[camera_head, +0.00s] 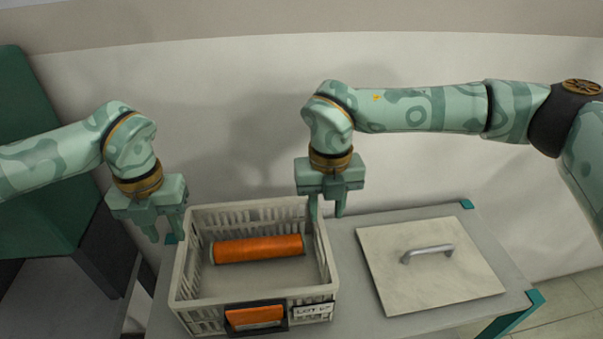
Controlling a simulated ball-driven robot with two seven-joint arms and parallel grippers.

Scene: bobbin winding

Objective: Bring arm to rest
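My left gripper (165,228) hangs fingers-down just left of the crate's far left corner, its fingers apart with nothing seen between them. My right gripper (326,208) hangs fingers-down at the crate's far right corner, its fingers apart. Its left finger overlaps the corner in the picture and its right finger is outside. I cannot tell whether it touches the crate. The pale slatted crate (186,268) stands upright on the table. An orange bobbin (258,248) lies on its side in it.
The grey table (348,263) has green corners. A pale square lid (428,284) with a grey handle (427,252) lies flat right of the crate. The crate's front has an orange panel (254,316) and a white label (313,311). A dark green piece of furniture (40,170) stands at far left.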

